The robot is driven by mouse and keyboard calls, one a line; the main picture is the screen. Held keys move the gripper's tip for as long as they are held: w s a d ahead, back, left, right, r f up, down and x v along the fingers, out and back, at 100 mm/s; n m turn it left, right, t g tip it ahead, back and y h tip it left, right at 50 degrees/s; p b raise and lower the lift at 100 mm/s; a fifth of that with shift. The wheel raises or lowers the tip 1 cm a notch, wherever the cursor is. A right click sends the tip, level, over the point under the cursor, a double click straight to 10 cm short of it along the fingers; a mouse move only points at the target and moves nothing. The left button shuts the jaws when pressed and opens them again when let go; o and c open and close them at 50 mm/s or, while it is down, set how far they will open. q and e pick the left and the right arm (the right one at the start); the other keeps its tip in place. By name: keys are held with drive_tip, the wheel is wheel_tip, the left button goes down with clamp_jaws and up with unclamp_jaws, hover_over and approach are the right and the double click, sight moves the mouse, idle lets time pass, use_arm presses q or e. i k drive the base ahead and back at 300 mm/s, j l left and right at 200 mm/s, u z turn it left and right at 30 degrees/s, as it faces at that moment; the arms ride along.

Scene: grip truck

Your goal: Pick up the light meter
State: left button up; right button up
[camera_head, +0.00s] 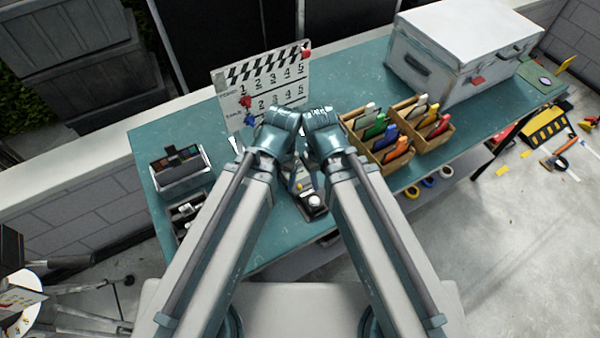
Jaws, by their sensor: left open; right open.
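A small dark device with a white dome (313,202), which looks like the light meter, lies on the teal table between my two arms. My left gripper (280,119) is at the end of the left arm, beyond the device and a little to its left. My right gripper (322,119) is close beside it, also beyond the device. Both are open and apart from the device. Their fingertips are hard to make out from above. The arms hide parts of the table around the device.
A clapperboard (262,80) stands behind my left gripper. A wooden organiser (381,158) with coloured items is to the right, and a large white case (462,48) stands at the back right. A dark-topped box (180,169) is at the left. The table (150,137) has bare patches on the left.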

sight(302, 178)
drive_tip(key=k, duration=1)
